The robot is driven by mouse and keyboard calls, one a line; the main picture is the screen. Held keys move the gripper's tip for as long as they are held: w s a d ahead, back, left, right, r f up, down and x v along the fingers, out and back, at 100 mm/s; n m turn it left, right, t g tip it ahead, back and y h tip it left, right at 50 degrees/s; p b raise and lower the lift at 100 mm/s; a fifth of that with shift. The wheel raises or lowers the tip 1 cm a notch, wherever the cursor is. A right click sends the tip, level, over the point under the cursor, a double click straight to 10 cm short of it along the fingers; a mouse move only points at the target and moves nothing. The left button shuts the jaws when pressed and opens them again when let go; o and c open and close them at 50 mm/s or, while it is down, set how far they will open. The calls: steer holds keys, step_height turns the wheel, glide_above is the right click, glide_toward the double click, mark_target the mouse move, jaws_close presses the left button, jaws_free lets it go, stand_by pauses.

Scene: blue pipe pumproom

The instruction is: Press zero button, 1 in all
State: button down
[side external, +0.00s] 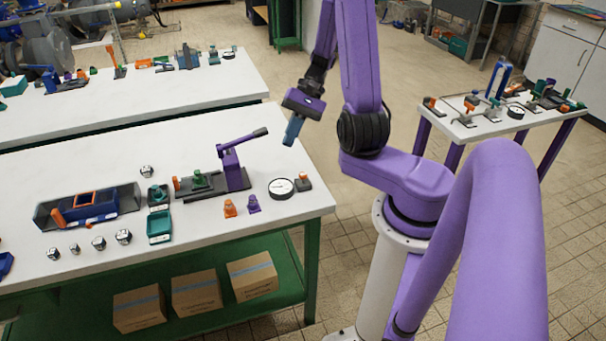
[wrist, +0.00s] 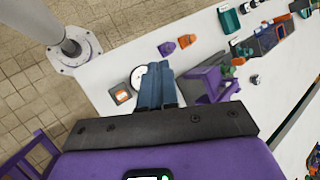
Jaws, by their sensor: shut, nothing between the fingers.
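A small grey block with an orange button (side external: 304,181) sits near the right edge of the white table, beside a round white dial gauge (side external: 281,188). I take this button for the zero button; no label is readable. In the wrist view the orange button (wrist: 122,94) lies left of my fingers, and the gauge (wrist: 137,76) is partly hidden behind them. My gripper (side external: 290,142) has blue fingers, shut and empty, pointing down above the table's far right edge. The fingers (wrist: 158,72) are apart from the button.
A purple lever clamp (side external: 233,170) stands tall left of the gauge. Orange (side external: 230,208) and purple (side external: 253,204) small pieces lie in front. Teal bins (side external: 160,226) and a blue vise-like device (side external: 88,205) are farther left. The table around the button is mostly clear.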

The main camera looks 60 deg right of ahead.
steer(key=shift+s+d+f+m+t, duration=0.25)
steer(key=shift+s+d+m+t, duration=0.15)
steer(key=shift+d+m+t, duration=0.25)
steer(key=shift+s+d+f+m+t, duration=0.2)
steer(key=shift+s+d+m+t, duration=0.15)
steer(key=shift+d+m+t, duration=0.35)
steer(key=shift+s+d+f+m+t, duration=0.25)
steer(key=shift+s+d+m+t, duration=0.2)
steer(key=shift+d+m, duration=0.35)
steer(key=shift+f, duration=0.1)
glide_toward(301, 175)
steer(key=shift+w+a+f, duration=0.4)
steer(key=shift+w+a, duration=0.1)
steer(key=shift+a, duration=0.3)
steer(key=shift+w+a+f, duration=0.4)
steer(key=shift+w+a, duration=0.1)
steer(key=shift+a, duration=0.25)
steer(key=shift+w+a+f, duration=0.4)
steer(key=shift+w+a, duration=0.1)
steer(key=shift+a, duration=0.3)
steer(key=shift+f, duration=0.15)
steer(key=shift+f, duration=0.25)
steer(key=shift+f, duration=0.9)
steer(key=shift+r, duration=0.15)
stand_by(0.5)
steer(key=shift+r, duration=1.2)
